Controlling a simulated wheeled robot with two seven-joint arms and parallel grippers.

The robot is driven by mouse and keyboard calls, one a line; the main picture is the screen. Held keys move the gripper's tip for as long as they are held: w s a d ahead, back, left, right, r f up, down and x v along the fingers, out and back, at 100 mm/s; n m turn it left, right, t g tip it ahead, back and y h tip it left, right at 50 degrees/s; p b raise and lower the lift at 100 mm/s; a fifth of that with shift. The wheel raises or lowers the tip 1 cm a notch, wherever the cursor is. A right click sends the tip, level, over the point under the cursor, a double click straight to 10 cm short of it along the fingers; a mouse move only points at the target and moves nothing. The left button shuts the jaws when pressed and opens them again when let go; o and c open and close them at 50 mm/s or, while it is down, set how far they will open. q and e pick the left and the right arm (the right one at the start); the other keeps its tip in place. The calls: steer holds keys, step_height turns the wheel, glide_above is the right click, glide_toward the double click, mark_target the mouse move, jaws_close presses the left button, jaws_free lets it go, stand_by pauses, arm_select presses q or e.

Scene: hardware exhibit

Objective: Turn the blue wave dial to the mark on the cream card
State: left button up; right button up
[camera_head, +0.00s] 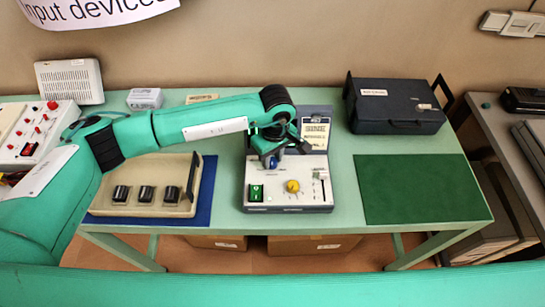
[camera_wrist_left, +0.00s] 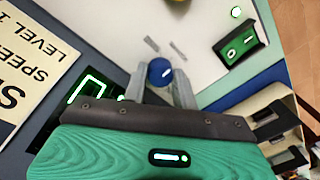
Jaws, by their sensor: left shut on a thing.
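The blue wave dial (camera_wrist_left: 159,70) sits on the white panel of the device, between the two fingers of my left gripper (camera_wrist_left: 160,84). A short white pointer line shows on its top. Small grey marks lie on the panel just beyond it. In the head view my left gripper (camera_head: 272,158) reaches down onto the upper left of the device (camera_head: 260,176) and partly hides the dial. The cream card (camera_head: 316,133) stands upright at the back right of the device. In the left wrist view the card (camera_wrist_left: 28,70) is cut off, with partial words "SPEE" and "LEVEL" readable. My right gripper is out of view.
A green rocker switch (camera_head: 256,192), yellow knob (camera_head: 293,186) and slider (camera_head: 322,185) share the panel. A cream box with black knobs (camera_head: 150,208) stands left on a blue mat. A dark case (camera_head: 395,106) stands back right. The green mat (camera_head: 420,188) is bare.

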arm_select(q)
steer(key=shift+f+n+b, duration=0.15)
steer(key=shift+n+b, duration=0.35)
steer(key=shift+b, duration=0.25)
steer(key=n+b, duration=0.5)
steer(key=b, duration=0.1)
steer(key=shift+n, duration=0.3)
steer(key=shift+w+n+b, duration=0.1)
steer(key=shift+n+b, duration=0.6)
steer(key=shift+n, duration=0.1)
steer(key=shift+r+n, duration=0.25)
steer(key=shift+n, duration=0.05)
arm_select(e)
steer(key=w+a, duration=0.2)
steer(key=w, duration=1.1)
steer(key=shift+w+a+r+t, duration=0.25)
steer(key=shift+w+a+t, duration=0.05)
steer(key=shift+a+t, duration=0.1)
arm_select(q)
steer(key=o, duration=1)
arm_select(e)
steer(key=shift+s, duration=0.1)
